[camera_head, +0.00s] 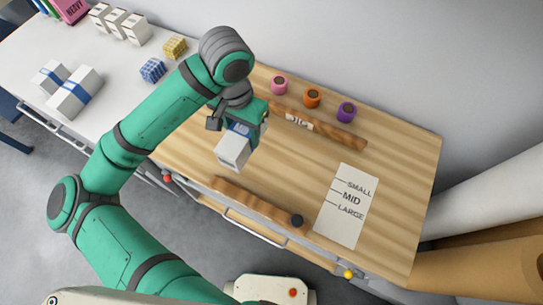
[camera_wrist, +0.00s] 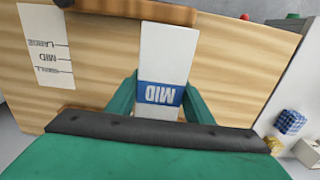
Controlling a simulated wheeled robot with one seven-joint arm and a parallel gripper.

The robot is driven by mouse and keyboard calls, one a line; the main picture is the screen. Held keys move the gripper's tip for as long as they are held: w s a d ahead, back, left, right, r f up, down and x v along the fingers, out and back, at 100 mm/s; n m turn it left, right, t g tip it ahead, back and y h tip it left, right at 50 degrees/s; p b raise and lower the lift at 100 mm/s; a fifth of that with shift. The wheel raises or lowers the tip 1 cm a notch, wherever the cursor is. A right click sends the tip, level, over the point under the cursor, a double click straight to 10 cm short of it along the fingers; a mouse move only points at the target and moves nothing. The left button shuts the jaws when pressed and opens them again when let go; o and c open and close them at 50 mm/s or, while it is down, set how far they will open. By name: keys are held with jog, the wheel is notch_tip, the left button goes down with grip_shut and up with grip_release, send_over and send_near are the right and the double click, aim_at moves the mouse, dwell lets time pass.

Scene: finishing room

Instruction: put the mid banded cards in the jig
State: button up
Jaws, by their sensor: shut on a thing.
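My gripper (camera_head: 240,135) is shut on a white block of banded cards (camera_head: 232,152) and holds it over the wooden table. In the wrist view the block (camera_wrist: 168,50) stands between the green fingers, its blue band reading MID upside down. Two more white blocks with blue bands, a smaller one (camera_head: 50,76) and a larger one (camera_head: 75,94), lie on the white table at left. On the wooden table are a brown rear bar (camera_head: 340,136) with a small white label and a brown front bar (camera_head: 245,199) with a dark knob. I cannot tell which part is the jig.
A white sheet (camera_head: 346,206) reads SMALL, MID, LARGE. Pink (camera_head: 279,85), orange (camera_head: 312,98) and purple (camera_head: 346,111) rolls stand behind the rear bar. Blue (camera_head: 152,70) and yellow (camera_head: 175,47) checked cubes and white blocks (camera_head: 121,25) stand on the white table (camera_head: 112,62).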

jog(key=shift+w+d+f, duration=0.5)
jog(key=shift+d+f, duration=1.65)
jog(key=shift+d, duration=0.05)
jog(key=shift+w+d+f, duration=0.55)
jog(key=shift+d+f, duration=1.6)
jog(key=shift+d, duration=0.1)
jog(key=shift+w+d+f, duration=0.5)
jog(key=shift+d+f, duration=1.65)
jog(key=shift+d, duration=0.05)
jog(key=shift+f, duration=0.1)
jog(key=o, duration=1.3)
notch_tip(320, 180, up, 12)
